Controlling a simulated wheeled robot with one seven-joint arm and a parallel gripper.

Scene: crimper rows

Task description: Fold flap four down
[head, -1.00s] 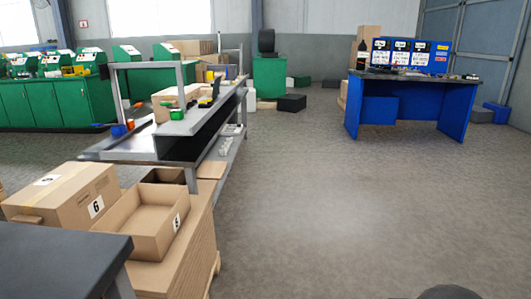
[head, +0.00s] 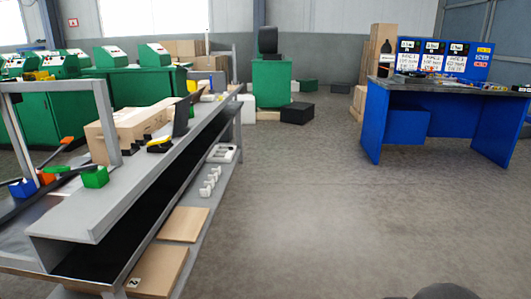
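No flap marked four can be made out in this view. A closed-looking cardboard box (head: 137,128) sits on the grey workbench (head: 100,210) at the left, too small to read its markings or tell its flaps apart. A flat cardboard piece marked 2 (head: 158,270) and a plain flat cardboard piece (head: 184,224) lie on the bench's lower shelf. My gripper is not in view.
A blue table (head: 372,120) with panels stands at the right. A green cabinet (head: 271,84) and black box (head: 297,113) stand behind. The floor between is clear.

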